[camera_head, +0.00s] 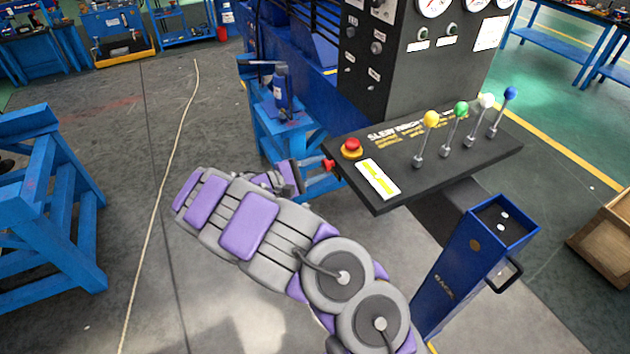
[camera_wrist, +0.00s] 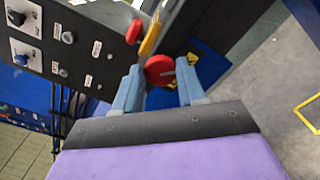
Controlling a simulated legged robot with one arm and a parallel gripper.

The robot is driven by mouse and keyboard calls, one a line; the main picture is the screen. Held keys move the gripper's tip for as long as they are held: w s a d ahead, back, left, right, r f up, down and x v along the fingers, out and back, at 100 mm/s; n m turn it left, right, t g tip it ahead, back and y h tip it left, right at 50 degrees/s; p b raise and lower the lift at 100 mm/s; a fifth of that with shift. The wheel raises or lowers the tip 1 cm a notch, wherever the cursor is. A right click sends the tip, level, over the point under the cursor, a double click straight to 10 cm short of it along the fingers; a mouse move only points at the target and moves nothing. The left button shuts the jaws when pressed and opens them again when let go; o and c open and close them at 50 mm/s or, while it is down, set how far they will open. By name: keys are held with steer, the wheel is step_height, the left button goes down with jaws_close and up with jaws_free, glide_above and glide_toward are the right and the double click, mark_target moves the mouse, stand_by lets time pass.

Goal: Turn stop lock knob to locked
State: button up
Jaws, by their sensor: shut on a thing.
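A round red knob (camera_head: 328,164) sticks out from the left side of the black lever console (camera_head: 455,165). In the wrist view the red knob (camera_wrist: 160,70) shows face-on between my two grey-blue fingers. My gripper (camera_wrist: 160,85) is shut on it; in the head view my gripper (camera_head: 306,174) reaches the console's left side from the left. The finger contact is partly hidden in the head view. A separate red mushroom button (camera_head: 352,145) on a yellow base sits on top of the console; the button (camera_wrist: 134,32) also shows in the wrist view. I cannot read the knob's lock position.
Several levers with yellow, green, white and blue balls stand on the console, right of my gripper. A black gauge panel (camera_head: 400,70) rises behind it. A blue post (camera_head: 470,265) stands at the right, a blue stand (camera_head: 50,210) at the left. Floor between is mostly clear.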

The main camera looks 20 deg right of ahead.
steer(key=m+b, duration=0.1)
steer(key=b, duration=0.1)
steer(key=m+b, duration=0.2)
steer(key=b, duration=0.1)
steer(key=m+b, duration=0.2)
steer(key=shift+f+b, duration=0.35)
steer(key=shift+b, duration=0.05)
steer(key=m+b, duration=0.3)
steer(key=shift+r, duration=0.1)
steer(key=shift+s+b, duration=0.1)
steer(key=shift+b, duration=0.3)
steer(key=o, duration=1)
steer(key=shift+d, duration=0.25)
steer(key=shift+a, duration=0.1)
steer(key=a+p, duration=0.3)
steer(key=a, duration=1.4)
steer(key=shift+s+a, duration=0.15)
steer(key=shift+a, duration=0.05)
